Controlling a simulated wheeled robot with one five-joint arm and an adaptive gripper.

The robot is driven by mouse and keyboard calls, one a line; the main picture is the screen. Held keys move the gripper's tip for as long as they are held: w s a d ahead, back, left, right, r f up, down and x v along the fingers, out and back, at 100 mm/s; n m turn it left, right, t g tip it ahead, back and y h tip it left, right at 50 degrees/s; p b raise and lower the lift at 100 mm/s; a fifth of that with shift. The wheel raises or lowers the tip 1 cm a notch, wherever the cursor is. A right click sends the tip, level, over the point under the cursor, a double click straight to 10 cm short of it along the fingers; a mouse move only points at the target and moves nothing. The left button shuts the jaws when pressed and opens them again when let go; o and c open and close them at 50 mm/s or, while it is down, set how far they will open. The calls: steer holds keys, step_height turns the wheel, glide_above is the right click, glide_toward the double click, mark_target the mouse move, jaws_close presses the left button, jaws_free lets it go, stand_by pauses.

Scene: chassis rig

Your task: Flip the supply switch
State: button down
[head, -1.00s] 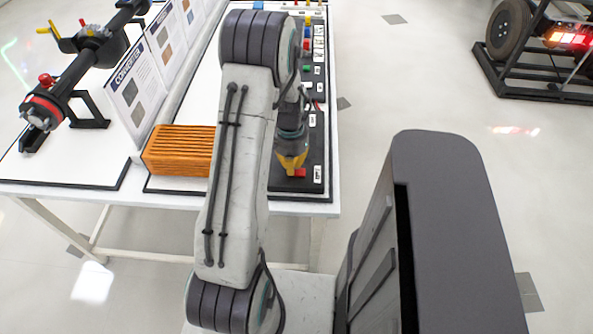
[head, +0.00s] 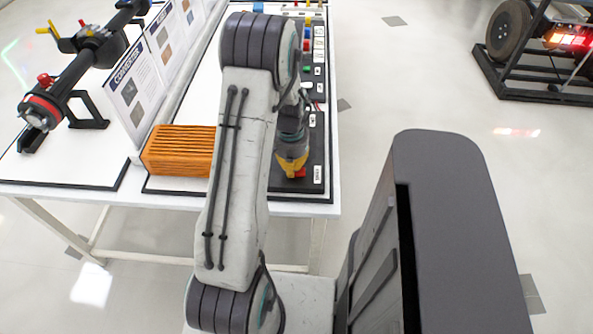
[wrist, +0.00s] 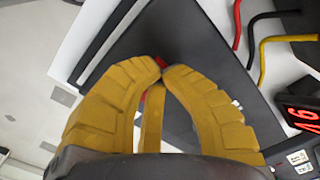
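The supply switch is a small red piece (head: 299,173) at the near end of the dark panel (head: 316,150), mostly hidden under my gripper. My gripper (head: 292,172) points down over it, with its yellow fingertips at or very close to the red piece; contact cannot be made out for sure. A little red shows behind the tips and in the gap between the fingers. Nothing is clearly held.
An orange ribbed block (head: 180,151) sits left of my arm on the white table. A red digit display (wrist: 301,117) and red, black and yellow cables (wrist: 263,62) lie to the right in the wrist view. Floor right of the table is open.

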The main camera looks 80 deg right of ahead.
steer(key=shift+r+p, duration=2.3)
steer(key=shift+r, duration=1.15)
steer(key=shift+a+n, duration=0.2)
steer(key=shift+n, duration=0.2)
steer(key=w+a+r+n+y, duration=0.1)
steer(key=a+n+y, duration=0.25)
steer(key=a, duration=0.85)
steer(key=w+a+r+n+t+h, duration=0.1)
steer(key=w+a+r+n+t, duration=0.1)
steer(key=w+a+r+n, duration=0.7)
steer(key=w+a+r+n+t+h, duration=0.1)
steer(key=w+a+r+n+h, duration=0.1)
steer(key=w+a+r+n, duration=0.8)
steer(key=shift+w+a+r+t, duration=0.25)
steer(key=shift+w+a+t, duration=0.2)
steer(key=shift+a, duration=3.7)
